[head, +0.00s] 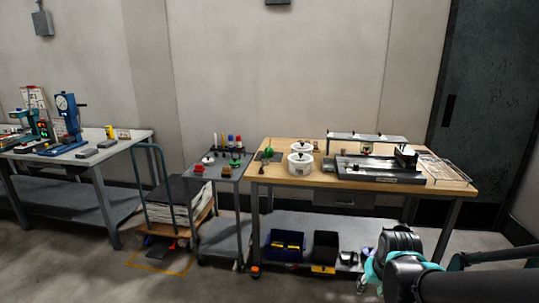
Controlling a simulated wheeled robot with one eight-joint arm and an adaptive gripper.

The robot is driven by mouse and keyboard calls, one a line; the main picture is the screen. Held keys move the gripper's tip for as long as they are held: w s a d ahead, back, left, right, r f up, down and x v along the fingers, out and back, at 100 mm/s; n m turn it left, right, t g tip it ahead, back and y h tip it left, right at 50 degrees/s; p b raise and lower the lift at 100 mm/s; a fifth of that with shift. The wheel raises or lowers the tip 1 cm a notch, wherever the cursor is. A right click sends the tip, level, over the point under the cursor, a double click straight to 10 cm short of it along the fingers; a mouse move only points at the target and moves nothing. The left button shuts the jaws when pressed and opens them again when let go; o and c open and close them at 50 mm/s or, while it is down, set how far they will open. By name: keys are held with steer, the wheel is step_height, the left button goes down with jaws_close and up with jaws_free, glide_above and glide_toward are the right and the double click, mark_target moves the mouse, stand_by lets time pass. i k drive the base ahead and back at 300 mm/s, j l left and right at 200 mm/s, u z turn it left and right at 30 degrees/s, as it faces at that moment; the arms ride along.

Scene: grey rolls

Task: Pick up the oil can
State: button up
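I cannot pick out the oil can with certainty at this size. Small candidates stand on the two tables: a green item (268,153) at the left end of the wooden-topped bench, and a green item (235,162) and a red item (199,169) on the small grey table. My black arm with teal bands is at the lower right, in front of the bench and well apart from these items. What seems to be my gripper (364,285) is low beside the arm, partly hidden; its fingers are not clear.
The wooden bench (290,180) holds white lidded pots (301,163) and a dark machine (380,174). The grey table (218,178) adjoins it. A blue bin (284,245) and black bin (325,249) sit below. A trolley (180,210) and another workbench (85,158) stand left. Front-left floor is open.

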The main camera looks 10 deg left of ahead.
mark_target(269, 148)
steer(key=i+j, duration=0.35)
steer(key=j, duration=0.2)
steer(key=i+j, duration=0.3)
steer(key=j, duration=0.2)
steer(key=i+j, duration=0.35)
steer(key=j, duration=0.2)
steer(key=i+j, duration=0.35)
steer(key=j, duration=0.15)
steer(key=i+j+u, duration=0.1)
steer(key=i+j, duration=0.2)
steer(key=j, duration=0.25)
steer(key=i+j, duration=0.75)
steer(key=j, duration=0.25)
